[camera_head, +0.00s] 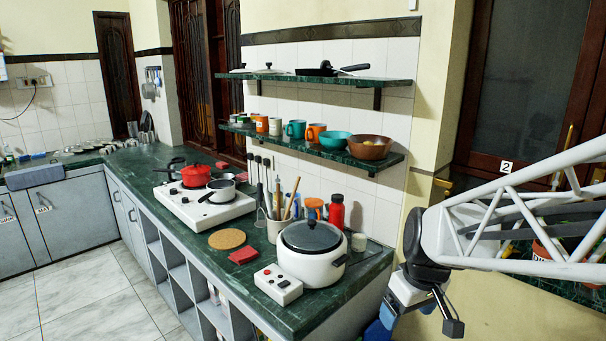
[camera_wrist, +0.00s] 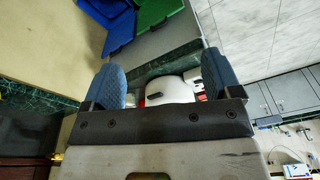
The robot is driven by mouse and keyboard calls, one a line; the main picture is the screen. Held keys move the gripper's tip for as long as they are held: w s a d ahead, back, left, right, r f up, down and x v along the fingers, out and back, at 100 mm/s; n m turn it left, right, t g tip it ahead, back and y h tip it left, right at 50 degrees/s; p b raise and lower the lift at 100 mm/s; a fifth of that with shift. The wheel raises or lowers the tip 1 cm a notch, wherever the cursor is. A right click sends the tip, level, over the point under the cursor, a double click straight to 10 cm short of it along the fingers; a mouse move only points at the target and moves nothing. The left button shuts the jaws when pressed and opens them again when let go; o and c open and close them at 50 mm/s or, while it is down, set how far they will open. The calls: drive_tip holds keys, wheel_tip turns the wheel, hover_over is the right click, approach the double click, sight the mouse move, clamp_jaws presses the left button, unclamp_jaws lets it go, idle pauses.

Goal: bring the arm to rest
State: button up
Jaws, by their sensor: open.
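My arm (camera_head: 520,215) reaches in from the right in the head view, with its white lattice link sloping down to a black joint. My gripper (camera_wrist: 163,80) hangs below that joint, to the right of the counter's end and apart from it. In the wrist view its two blue-grey fingers stand wide apart. It is open and I see nothing held between them. The white cooker (camera_wrist: 170,90) shows between the fingers, in the background.
The green counter (camera_head: 345,277) carries the white cooker (camera_head: 312,262), a white button box (camera_head: 278,284), a red bottle (camera_head: 336,211) and a stove (camera_head: 220,209). Wall shelves (camera_head: 330,152) hold bowls and mugs. Blue and green bins (camera_wrist: 155,12) show below. A door stands behind my arm.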

drive_tip(key=s+r+m, duration=0.2)
drive_tip(key=s, duration=0.5)
drive_tip(key=s+a+r+m+t+h, duration=0.1)
drive_tip(key=s+r+m, duration=0.1)
drive_tip(key=s, duration=0.4)
drive_tip(key=shift+s+a+r+m, duration=0.2)
drive_tip(key=shift+s+r+m, duration=0.05)
drive_tip(key=shift+s+m, duration=0.15)
